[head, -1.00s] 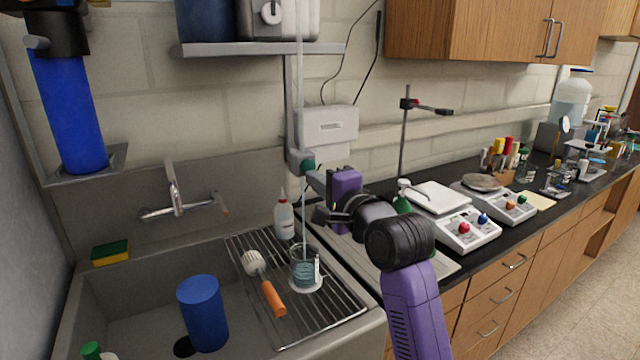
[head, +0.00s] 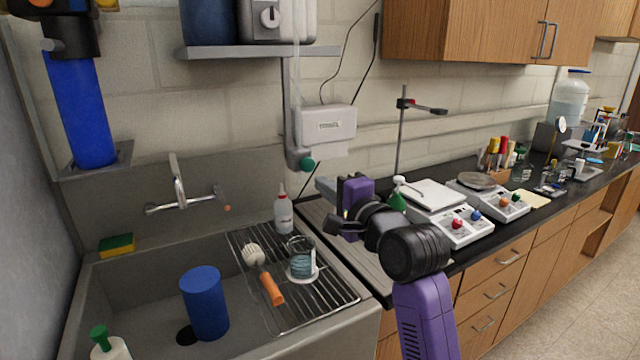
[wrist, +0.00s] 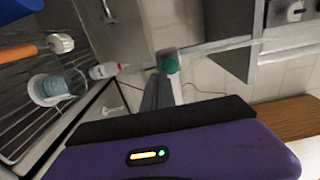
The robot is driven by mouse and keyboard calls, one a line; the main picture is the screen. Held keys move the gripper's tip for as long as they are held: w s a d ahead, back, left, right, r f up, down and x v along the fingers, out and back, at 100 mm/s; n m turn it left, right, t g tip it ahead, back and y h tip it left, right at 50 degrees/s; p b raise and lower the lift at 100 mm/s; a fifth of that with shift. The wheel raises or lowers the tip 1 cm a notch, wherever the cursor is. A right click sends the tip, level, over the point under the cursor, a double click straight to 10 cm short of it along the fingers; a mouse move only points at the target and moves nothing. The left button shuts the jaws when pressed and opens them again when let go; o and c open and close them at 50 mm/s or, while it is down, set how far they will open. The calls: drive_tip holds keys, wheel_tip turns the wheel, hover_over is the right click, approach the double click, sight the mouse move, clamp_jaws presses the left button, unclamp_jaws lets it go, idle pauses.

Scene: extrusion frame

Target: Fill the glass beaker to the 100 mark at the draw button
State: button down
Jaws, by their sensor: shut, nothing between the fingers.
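The glass beaker (head: 301,264) stands upright on a white disc on the sink's wire rack and holds bluish liquid. It also shows in the wrist view (wrist: 62,84). Its graduation marks are too small to read. The green draw button (head: 307,165) is on the grey fitting on the wall above the rack; it also shows in the wrist view (wrist: 171,65). My gripper (head: 322,186) is shut and empty, just right of and below the button, apart from it in the head view. No stream shows below the fitting.
An orange-handled brush (head: 265,275) lies left of the beaker, and a wash bottle (head: 284,212) stands behind it. A blue cylinder (head: 205,303) stands in the sink. Scales (head: 460,225) and a clamp stand (head: 402,130) are on the right counter.

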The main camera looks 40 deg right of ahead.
drive_tip(key=b+v, duration=0.1)
drive_tip(key=v, duration=0.7)
drive_tip(key=shift+r, duration=0.2)
idle(0.3)
wheel_tip(320, 180, up, 4)
drive_tip(key=s+d+n+t+h, duration=0.1)
drive_tip(key=n+t+h, duration=0.1)
drive_tip(key=n, duration=0.1)
drive_tip(key=s+a+f+n+y, duration=0.1)
drive_tip(key=s+a+f+n, duration=0.55)
drive_tip(key=f, duration=0.25)
drive_tip(key=s+a+f+n, duration=0.6)
drive_tip(key=a+f, duration=0.1)
drive_tip(key=f, duration=0.2)
drive_tip(key=s+a+f+n+g+y, duration=0.2)
drive_tip(key=s+a+f, duration=0.3)
drive_tip(key=s, duration=0.4)
drive_tip(key=s+a+f+n+g+y, duration=0.2)
drive_tip(key=s+a+f+n+y, duration=0.1)
drive_tip(key=s+f, duration=0.4)
drive_tip(key=s+a+y, duration=0.1)
drive_tip(key=s+a, duration=0.1)
drive_tip(key=shift+s+a+f+n+g, duration=0.2)
drive_tip(key=shift+s+a+n+g, duration=0.05)
drive_tip(key=shift+s+n+g, duration=0.1)
